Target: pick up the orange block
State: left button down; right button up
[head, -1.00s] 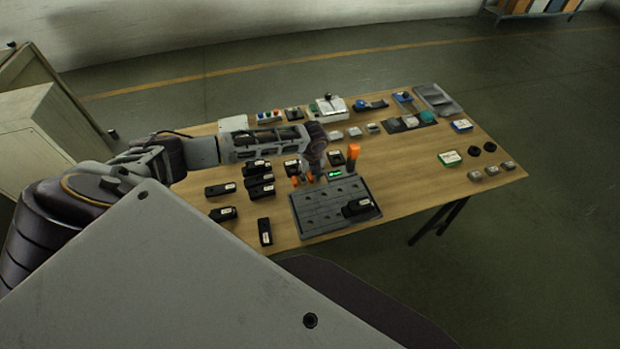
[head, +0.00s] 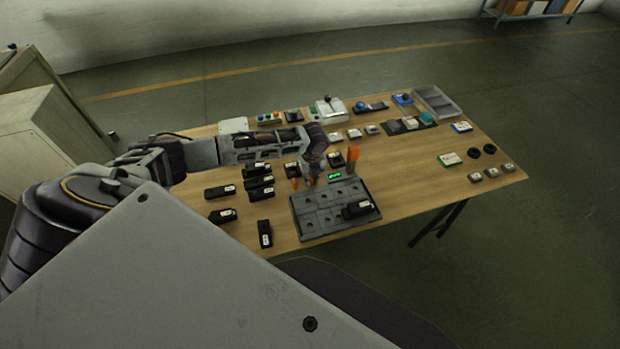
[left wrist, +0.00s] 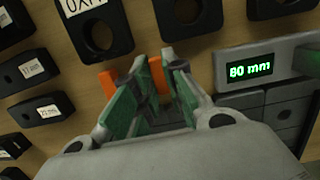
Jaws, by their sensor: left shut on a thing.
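My left gripper (head: 311,179) is low over the table, just behind the grey block with holes. Its fingers are shut on the orange block (head: 294,184), which is partly hidden by them. In the left wrist view the orange block (left wrist: 157,76) shows between the green-padded fingers (left wrist: 152,62) and also to the left of the left finger. I cannot tell whether it touches the table. My right gripper is not in view.
A taller orange piece (head: 353,153) stands nearby. A grey fixture (head: 312,222) with a black part on it and a display reading 80 mm (left wrist: 249,69) is close by. Several black blocks (head: 220,191) lie on the left. Bare wood (head: 410,175) is free at right.

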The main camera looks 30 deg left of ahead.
pick_arm(q)
notch_tip(320, 180, up, 10)
dwell(0.6)
